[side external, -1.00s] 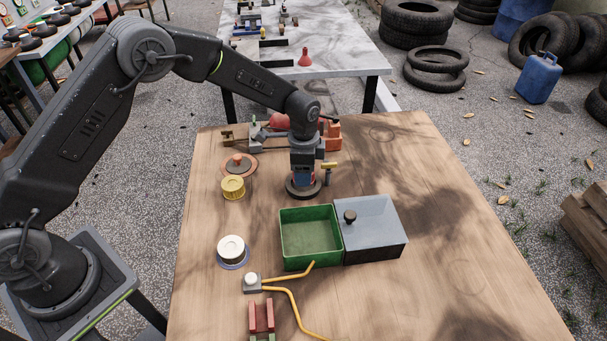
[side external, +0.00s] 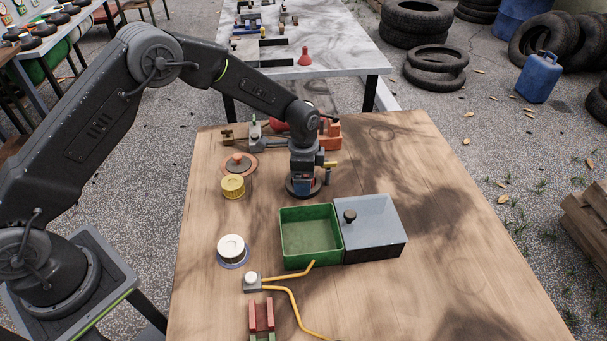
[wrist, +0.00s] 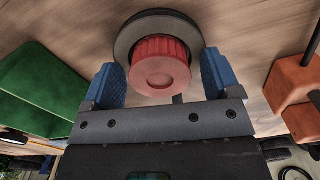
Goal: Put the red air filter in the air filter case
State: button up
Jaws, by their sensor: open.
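The red air filter (wrist: 160,68), ribbed and round, stands on a dark round base (wrist: 130,40) in the wrist view. My gripper (wrist: 163,80) is open, with one blue finger on each side of the filter; I cannot tell whether either touches it. In the side view my gripper (side external: 303,187) is low over the dark base (side external: 290,190), and the filter is mostly hidden. A green open-topped box (side external: 310,262), apparently empty, stands nearer the camera. A grey box with a black knob (side external: 375,225) adjoins its right side. I cannot tell for certain which part is the air filter case.
A yellow ribbed cylinder (side external: 233,187) and a white one on a blue-grey base (side external: 231,248) stand to the left. An orange block (side external: 330,135) and other parts lie behind my gripper. A yellow hose (side external: 290,290) runs along the front. The table's right side is clear.

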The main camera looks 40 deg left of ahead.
jog(key=s+a+r+n+t, duration=0.1)
jog(key=s+r, duration=0.1)
jog(key=r, duration=0.8)
jog(key=s+a+r+n, duration=0.1)
jog(key=s+r, duration=0.1)
jog(key=r, duration=0.8)
jog(key=s+a+r+n+t, duration=0.2)
jog(key=s+a+r+n, duration=0.1)
jog(key=s+r, duration=0.45)
jog(key=s+a+n+t, duration=0.2)
jog(key=s+n, duration=0.4)
jog(key=s, duration=1.3)
jog(key=shift+a+r+t, duration=0.3)
jog(key=shift+a+r, duration=0.1)
jog(key=shift+a, duration=0.05)
